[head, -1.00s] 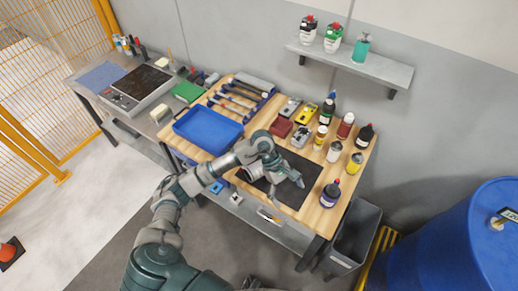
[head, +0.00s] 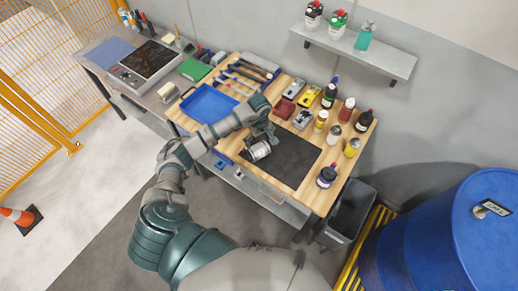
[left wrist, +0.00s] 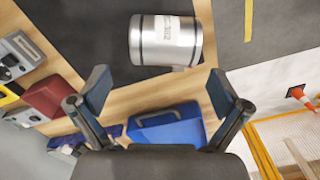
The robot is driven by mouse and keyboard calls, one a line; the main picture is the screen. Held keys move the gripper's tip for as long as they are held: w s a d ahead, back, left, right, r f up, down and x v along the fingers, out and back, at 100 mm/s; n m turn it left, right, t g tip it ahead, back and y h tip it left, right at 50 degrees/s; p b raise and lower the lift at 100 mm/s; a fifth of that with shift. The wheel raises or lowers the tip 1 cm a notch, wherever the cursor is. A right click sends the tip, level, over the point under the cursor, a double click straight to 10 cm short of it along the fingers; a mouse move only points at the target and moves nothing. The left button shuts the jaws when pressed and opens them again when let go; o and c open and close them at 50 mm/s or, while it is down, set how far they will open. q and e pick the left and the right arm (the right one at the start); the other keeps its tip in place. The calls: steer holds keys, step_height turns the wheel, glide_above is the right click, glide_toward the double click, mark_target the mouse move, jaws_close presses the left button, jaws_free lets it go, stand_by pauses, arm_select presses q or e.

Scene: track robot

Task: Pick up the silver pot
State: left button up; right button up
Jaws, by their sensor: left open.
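The silver pot (head: 259,151) lies on its side near the front edge of the wooden workbench, by the left edge of the black mat (head: 285,160). It shows clearly in the left wrist view (left wrist: 166,40), with dark bands and a pale label. My left gripper (head: 265,128) is above and just behind the pot. In the left wrist view the two fingers (left wrist: 158,88) are spread and empty, and the pot lies beyond their tips, apart from them. My right gripper is not in view.
A blue tray (head: 208,103) stands left of my gripper. Several bottles, including a dark one (head: 327,176), line the bench's right side. A red box (head: 284,109) is behind the gripper. A blue barrel (head: 440,235) stands at right. The mat is mostly clear.

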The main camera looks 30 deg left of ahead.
mark_target(259, 146)
arm_select(q)
steer(key=shift+s+f, duration=0.1)
steer(key=shift+f, duration=0.2)
steer(key=f+p, duration=0.1)
steer(key=f, duration=0.1)
steer(key=a+f, duration=0.1)
steer(key=f, duration=0.1)
steer(key=shift+s+f+p, duration=0.1)
steer(key=shift+f+p, duration=0.25)
steer(key=shift+a+f, duration=0.1)
steer(key=shift+f, duration=0.15)
steer(key=shift+d+r, duration=0.1)
steer(key=shift+d, duration=0.25)
steer(key=c, duration=0.8)
steer(key=shift+c, duration=0.9)
steer(key=shift+d, duration=0.1)
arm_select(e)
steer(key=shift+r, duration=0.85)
